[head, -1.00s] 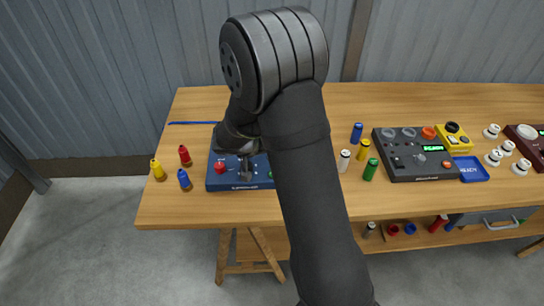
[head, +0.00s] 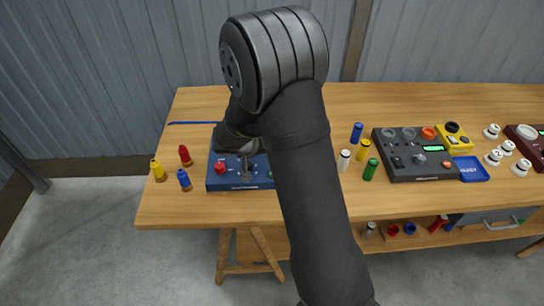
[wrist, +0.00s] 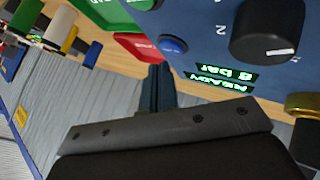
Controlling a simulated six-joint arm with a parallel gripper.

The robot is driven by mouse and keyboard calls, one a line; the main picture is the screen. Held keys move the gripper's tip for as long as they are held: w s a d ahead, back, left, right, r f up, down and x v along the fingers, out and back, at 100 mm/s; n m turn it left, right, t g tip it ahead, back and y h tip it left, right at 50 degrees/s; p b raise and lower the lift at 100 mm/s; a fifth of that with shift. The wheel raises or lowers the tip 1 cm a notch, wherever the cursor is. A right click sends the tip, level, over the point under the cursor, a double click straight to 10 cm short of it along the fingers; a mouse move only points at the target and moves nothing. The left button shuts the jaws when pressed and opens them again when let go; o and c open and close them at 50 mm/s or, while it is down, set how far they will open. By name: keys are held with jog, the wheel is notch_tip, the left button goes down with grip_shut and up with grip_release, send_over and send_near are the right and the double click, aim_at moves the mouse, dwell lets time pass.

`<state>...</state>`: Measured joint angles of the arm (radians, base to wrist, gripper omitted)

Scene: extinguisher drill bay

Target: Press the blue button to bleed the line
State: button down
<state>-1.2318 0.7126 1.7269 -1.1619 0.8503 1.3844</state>
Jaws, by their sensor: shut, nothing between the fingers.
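A blue panel (head: 230,184) lies on the wooden bench, partly hidden by my arm in the head view. In the wrist view the blue button (wrist: 172,45) is a round cap on this panel, beside a red block (wrist: 139,46) and a black knob (wrist: 268,30). My gripper (wrist: 158,70) is shut and empty, its tips just short of the blue button in the picture. I cannot tell whether they touch it. In the head view my gripper (head: 245,175) points down over the panel. The panel's display (wrist: 225,80) reads READY and 8 bar.
A red knob (head: 220,168) sits on the panel's left. Red, yellow and blue bottles (head: 184,180) stand left of it; several more (head: 363,150) stand right of my arm. The bench's back is mostly clear.

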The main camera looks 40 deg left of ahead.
dwell(0.4)
jog(key=shift+f, duration=0.45)
jog(key=shift+f, duration=0.45)
dwell(0.5)
jog(key=shift+r, duration=0.9)
jog(key=shift+r, duration=2.5)
jog(key=shift+f, duration=0.1)
